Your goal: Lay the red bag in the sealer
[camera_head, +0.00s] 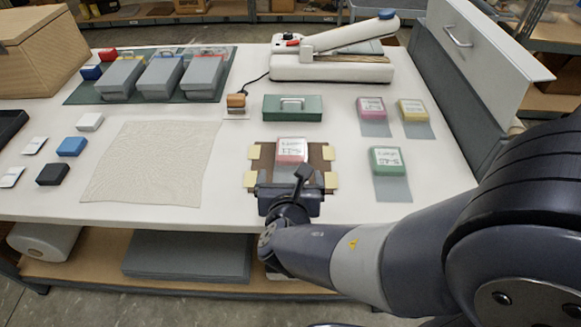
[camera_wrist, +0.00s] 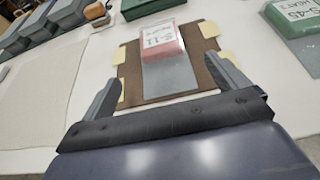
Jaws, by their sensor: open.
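The red bag (camera_head: 291,151) lies on a brown board with pale yellow corner pads, its clear grey tail toward me. In the wrist view the red bag (camera_wrist: 162,40) carries a white label, and its clear tail (camera_wrist: 170,74) lies between my fingers. My gripper (camera_head: 291,185) is open and empty above the near edge of the board (camera_wrist: 207,66); in the wrist view its fingertips (camera_wrist: 168,82) stand either side of the tail, apart from it. The sealer (camera_head: 330,66) is white with a raised arm, at the back of the table.
Pink (camera_head: 371,108), yellow (camera_head: 412,110) and green (camera_head: 386,160) bags lie to the right. A green case with a handle (camera_head: 292,108) stands between the board and the sealer. A cream cloth (camera_head: 152,160) and several small boxes are on the left. A grey cabinet (camera_head: 455,90) borders the right side.

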